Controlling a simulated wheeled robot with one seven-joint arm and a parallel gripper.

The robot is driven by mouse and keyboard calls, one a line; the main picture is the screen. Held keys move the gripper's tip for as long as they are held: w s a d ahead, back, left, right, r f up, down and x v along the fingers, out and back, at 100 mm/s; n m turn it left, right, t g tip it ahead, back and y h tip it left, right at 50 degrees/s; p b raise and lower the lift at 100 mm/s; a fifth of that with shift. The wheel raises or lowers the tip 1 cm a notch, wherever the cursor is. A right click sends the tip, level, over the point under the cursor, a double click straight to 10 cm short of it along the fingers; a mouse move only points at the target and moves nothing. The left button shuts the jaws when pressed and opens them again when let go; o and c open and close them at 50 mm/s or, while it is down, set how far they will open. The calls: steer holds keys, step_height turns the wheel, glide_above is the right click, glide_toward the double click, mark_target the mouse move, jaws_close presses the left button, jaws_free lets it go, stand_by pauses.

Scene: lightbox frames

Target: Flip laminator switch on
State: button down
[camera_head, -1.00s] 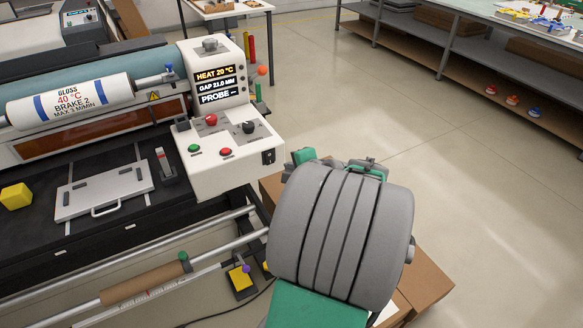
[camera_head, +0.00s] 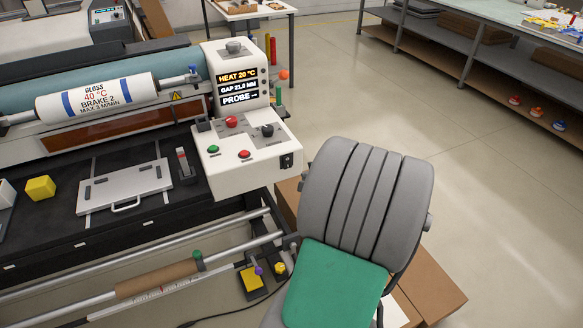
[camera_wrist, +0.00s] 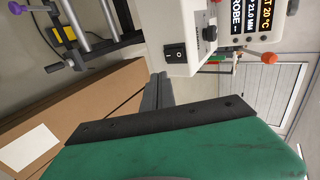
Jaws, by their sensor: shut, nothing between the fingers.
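The laminator (camera_head: 180,122) fills the left of the head view. Its white control box (camera_head: 245,150) carries a small black rocker switch (camera_head: 287,160) at the front right corner. In the wrist view the rocker switch (camera_wrist: 174,54) shows larger, with white marks on it; I cannot tell which side is pressed. My gripper (camera_wrist: 158,78) is shut and empty, its grey fingertips just short of the control box's face, below the switch in that picture and apart from it. In the head view my grey and green arm hides my gripper.
The box also bears red and green buttons (camera_head: 213,149) and a black knob (camera_head: 267,130). Cardboard boxes (camera_head: 432,285) stand on the floor below my arm. A yellow pedal (camera_head: 252,278) lies beneath the machine. Open floor lies to the right.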

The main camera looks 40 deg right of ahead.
mark_target(288, 163)
steer(key=x, duration=0.4)
steer(key=r+p+x, duration=0.1)
steer(key=x, duration=0.3)
steer(key=w+x, duration=0.1)
steer(key=x, duration=0.3)
steer(key=shift+r+p, duration=0.2)
steer(key=shift+p, duration=0.1)
steer(key=shift+d+f+b, duration=0.1)
steer(key=shift+f+b, duration=0.25)
steer(key=shift+b, duration=0.5)
steer(key=shift+w+r+p, duration=0.1)
steer(key=shift+r+p, duration=0.7)
steer(key=shift+r, duration=0.4)
